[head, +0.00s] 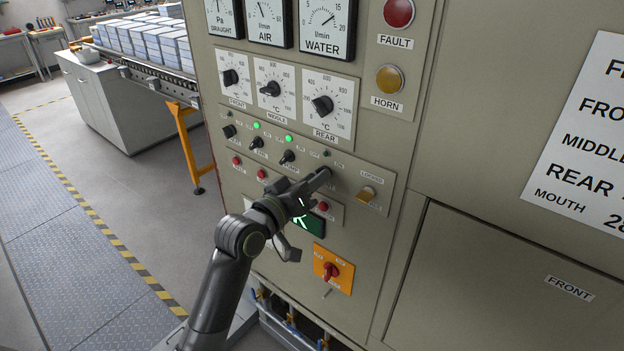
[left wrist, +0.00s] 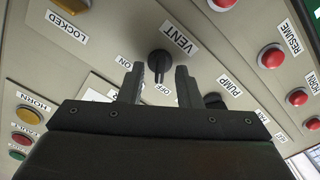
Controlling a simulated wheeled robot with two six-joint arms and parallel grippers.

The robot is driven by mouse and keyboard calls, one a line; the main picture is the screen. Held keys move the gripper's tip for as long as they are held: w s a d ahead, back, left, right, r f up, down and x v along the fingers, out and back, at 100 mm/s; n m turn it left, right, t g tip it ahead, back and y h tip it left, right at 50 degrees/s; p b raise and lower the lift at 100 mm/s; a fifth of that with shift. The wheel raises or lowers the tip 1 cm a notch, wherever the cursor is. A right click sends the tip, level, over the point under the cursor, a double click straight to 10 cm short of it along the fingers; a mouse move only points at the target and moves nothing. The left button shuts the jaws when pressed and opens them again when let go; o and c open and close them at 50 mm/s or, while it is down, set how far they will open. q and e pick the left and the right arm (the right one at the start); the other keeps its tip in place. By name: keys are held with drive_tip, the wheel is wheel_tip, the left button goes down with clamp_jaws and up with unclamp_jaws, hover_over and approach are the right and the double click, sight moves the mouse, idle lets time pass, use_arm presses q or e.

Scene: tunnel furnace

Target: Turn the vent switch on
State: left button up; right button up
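The vent switch (left wrist: 159,62) is a black rotary knob under the VENT label in the left wrist view. Its pale mark points toward the OFF label, and the ON label is off to the left. My left gripper (left wrist: 157,86) is open, with one finger to each side of the knob's near end. I cannot tell whether either finger touches it. In the head view my left gripper (head: 322,176) reaches the panel and hides the vent switch. The small lamp (head: 326,153) above that place is dark. My right gripper is not in view.
Neighbouring knobs, including the pump switch (head: 287,157), sit in the same row, with two green lamps lit above. Red buttons (head: 262,174) and an orange-plated red switch (head: 331,270) lie below.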

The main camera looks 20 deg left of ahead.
use_arm(q)
clamp_jaws()
drive_tip(key=shift+m, duration=0.4)
drive_tip(key=shift+d+m+b, duration=0.15)
drive_tip(key=shift+m+b, duration=3.75)
drive_tip(key=shift+m, duration=2.7)
